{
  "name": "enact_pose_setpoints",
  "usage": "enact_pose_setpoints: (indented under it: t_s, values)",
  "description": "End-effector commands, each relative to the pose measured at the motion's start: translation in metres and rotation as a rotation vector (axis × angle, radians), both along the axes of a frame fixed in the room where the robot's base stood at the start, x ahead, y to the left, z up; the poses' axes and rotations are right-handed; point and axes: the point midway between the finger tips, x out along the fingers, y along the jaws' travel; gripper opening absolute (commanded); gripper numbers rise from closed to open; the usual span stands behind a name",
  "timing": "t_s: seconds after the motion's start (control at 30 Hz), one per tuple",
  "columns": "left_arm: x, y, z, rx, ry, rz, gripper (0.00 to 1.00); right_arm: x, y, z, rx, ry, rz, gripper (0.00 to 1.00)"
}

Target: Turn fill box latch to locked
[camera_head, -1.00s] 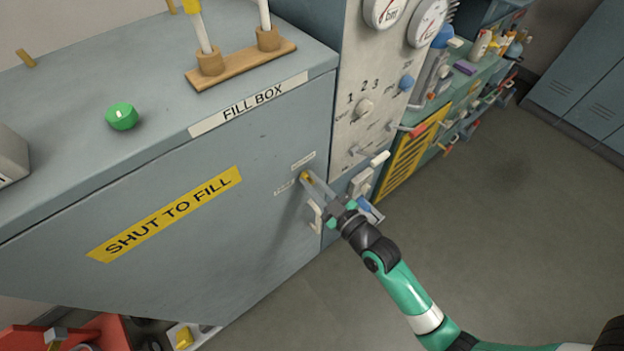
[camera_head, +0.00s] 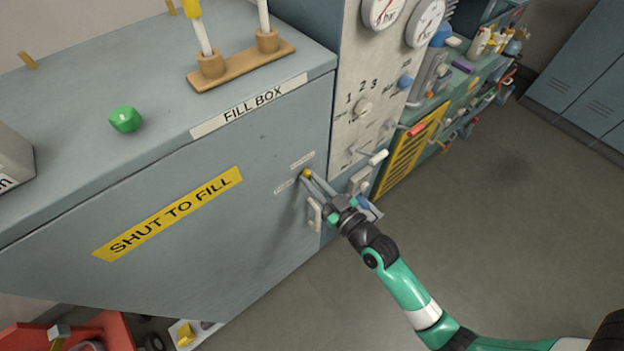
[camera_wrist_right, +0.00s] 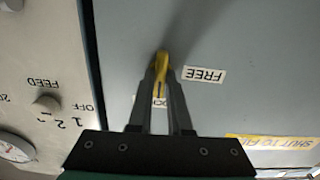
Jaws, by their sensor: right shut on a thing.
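The fill box (camera_head: 250,160) is a grey-blue cabinet with its front door shut. Its small yellow latch (camera_head: 306,173) is near the door's right edge. In the right wrist view the latch (camera_wrist_right: 161,70) lies between my fingertips. A FREE label (camera_wrist_right: 204,75) is beside it there, and another label (camera_wrist_right: 157,101) is partly hidden behind my fingers. In that view the latch's long side runs roughly towards the partly hidden label; its exact angle is hard to tell. My right gripper (camera_head: 308,178) is shut on the latch. My left gripper is out of view.
A white door handle (camera_head: 315,214) is just below the gripper. To the right is a control panel (camera_head: 365,80) with gauges, knobs and a protruding white-tipped lever (camera_head: 378,157). A green knob (camera_head: 125,119) is on the box top. The floor at right is clear.

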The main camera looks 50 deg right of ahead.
Motion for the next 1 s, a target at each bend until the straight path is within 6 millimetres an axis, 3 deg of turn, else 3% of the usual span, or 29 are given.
enact_pose_setpoints:
  t_s: [0.07,0.1,0.23,0.63,1.0]
  values:
    - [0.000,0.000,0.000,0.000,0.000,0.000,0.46,0.000,0.000,0.000,-0.001,-0.001,0.000,0.00]
    - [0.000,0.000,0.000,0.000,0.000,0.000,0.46,0.000,0.000,0.000,-0.001,-0.001,0.000,0.22]
    - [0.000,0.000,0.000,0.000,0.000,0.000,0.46,0.000,0.000,0.000,-0.001,-0.001,0.000,0.46]
    - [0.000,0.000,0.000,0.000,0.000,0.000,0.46,-0.008,0.001,0.000,-0.001,0.000,0.000,0.47]
    - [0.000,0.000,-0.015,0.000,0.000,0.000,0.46,-0.089,0.012,-0.004,-0.001,0.002,-0.002,0.47]
